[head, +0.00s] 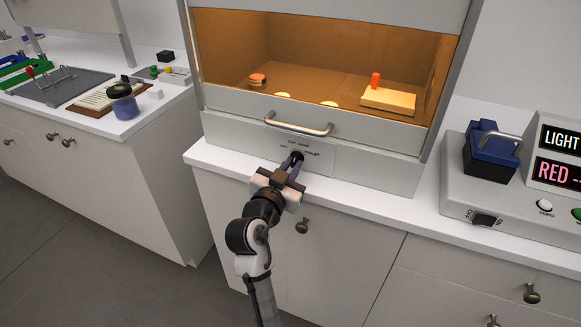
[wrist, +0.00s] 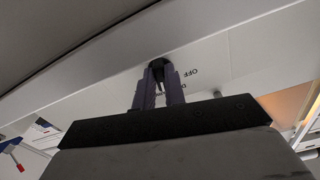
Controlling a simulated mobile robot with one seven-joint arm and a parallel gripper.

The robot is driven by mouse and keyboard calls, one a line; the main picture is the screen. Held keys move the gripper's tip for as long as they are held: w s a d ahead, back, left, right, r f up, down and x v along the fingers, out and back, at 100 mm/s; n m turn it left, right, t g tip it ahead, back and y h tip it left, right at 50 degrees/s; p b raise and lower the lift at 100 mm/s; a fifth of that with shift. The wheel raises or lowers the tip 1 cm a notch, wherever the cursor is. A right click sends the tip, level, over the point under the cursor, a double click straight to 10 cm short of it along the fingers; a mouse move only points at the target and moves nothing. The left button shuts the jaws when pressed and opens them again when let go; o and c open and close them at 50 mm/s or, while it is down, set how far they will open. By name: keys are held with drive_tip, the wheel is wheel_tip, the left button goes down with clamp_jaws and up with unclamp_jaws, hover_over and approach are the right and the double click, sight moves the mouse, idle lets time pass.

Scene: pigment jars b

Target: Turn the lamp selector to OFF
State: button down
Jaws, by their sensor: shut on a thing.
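The lamp selector is a small dark knob (head: 297,155) on the white front panel below the orange-lit cabinet. Small lettering surrounds it; the word at its right looks like VIOLET in the head view. In the wrist view the knob (wrist: 160,64) shows at the fingertips, with OFF printed to its right. My gripper (head: 292,163) reaches the panel from the front, and its two fingers (wrist: 160,82) are shut on the knob. The fingers hide much of the knob, so I cannot tell which setting it points to.
A metal bar handle (head: 300,125) juts out just above the knob. The white counter edge (head: 340,190) runs below the panel. A grey device with a blue block (head: 490,150) stands at the right. A dark-lidded jar (head: 123,103) stands on the left counter.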

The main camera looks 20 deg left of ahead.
drive_tip(key=n+p, duration=0.1)
drive_tip(key=n, duration=0.2)
drive_tip(key=shift+d+n, duration=0.1)
drive_tip(key=shift+n, duration=0.3)
drive_tip(key=n+p, duration=0.1)
drive_tip(key=n, duration=0.2)
drive_tip(key=shift+d+r+n, duration=0.1)
drive_tip(key=shift+n, duration=0.2)
drive_tip(key=n+p, duration=0.2)
drive_tip(key=n, duration=0.1)
drive_tip(key=shift+n, duration=0.3)
drive_tip(key=shift+n+p, duration=1)
drive_tip(key=shift+n, duration=0.5)
drive_tip(key=c, duration=1.5)
unclamp_jaws()
drive_tip(key=shift+o, duration=0.2)
drive_tip(key=shift+s, duration=0.15)
